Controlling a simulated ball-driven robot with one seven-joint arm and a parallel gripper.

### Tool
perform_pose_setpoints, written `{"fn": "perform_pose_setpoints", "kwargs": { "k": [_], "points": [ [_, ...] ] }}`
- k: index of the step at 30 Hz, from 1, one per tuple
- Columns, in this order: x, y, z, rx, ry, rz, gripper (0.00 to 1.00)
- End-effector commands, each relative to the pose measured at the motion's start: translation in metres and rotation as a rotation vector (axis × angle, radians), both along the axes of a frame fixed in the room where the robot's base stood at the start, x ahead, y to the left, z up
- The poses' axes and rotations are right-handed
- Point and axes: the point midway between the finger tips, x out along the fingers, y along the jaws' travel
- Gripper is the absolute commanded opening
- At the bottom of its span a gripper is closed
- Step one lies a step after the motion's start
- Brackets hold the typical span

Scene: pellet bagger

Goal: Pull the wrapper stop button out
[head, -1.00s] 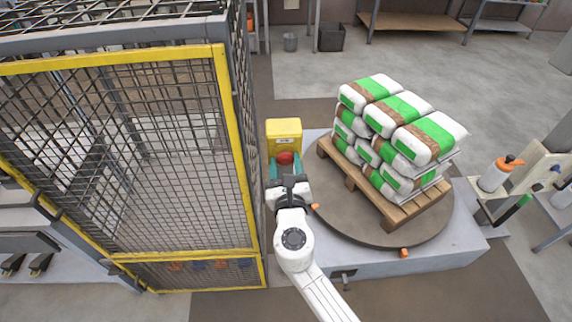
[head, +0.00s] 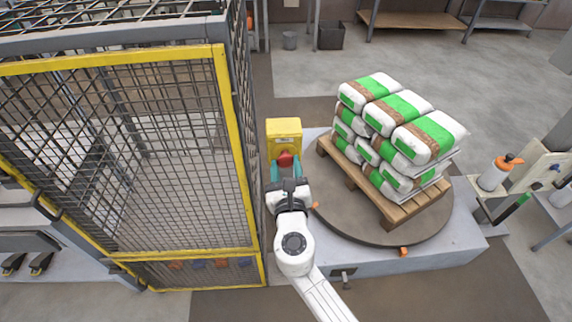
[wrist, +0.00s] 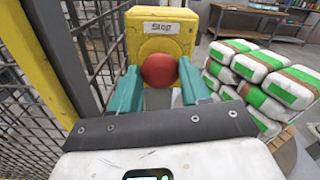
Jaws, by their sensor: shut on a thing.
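The red round stop button (head: 286,160) is on the front of a yellow box (head: 284,129) beside the mesh fence. In the wrist view the button (wrist: 159,70) sits between the teal fingers, below a label reading "Stop" on the yellow box (wrist: 137,35). My gripper (head: 285,166) is shut on the button, one finger on each side of it. In the head view, a little red shows between the button's head and the box face. The back of the button is hidden in the wrist view.
A yellow-framed mesh fence (head: 237,150) stands close on the left of my arm. On the right, a round turntable (head: 345,222) carries a wooden pallet (head: 395,212) stacked with white and green bags (head: 428,135). Open floor lies behind the box.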

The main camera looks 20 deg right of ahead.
Motion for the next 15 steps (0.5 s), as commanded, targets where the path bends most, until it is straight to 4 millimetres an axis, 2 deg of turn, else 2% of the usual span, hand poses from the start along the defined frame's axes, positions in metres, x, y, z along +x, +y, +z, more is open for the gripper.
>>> {"fn": "perform_pose_setpoints", "kwargs": {
  "k": [2,3,10,15],
  "points": [
    [-0.0016,0.0013,-0.0013,-0.002,0.002,0.001,0.00],
    [-0.0017,0.0013,-0.0014,-0.002,0.002,0.001,0.50],
    [-0.0011,0.0007,-0.0011,-0.002,0.002,0.000,0.72],
    [-0.0008,0.0005,-0.0010,-0.002,0.002,0.000,0.72]
  ]
}}
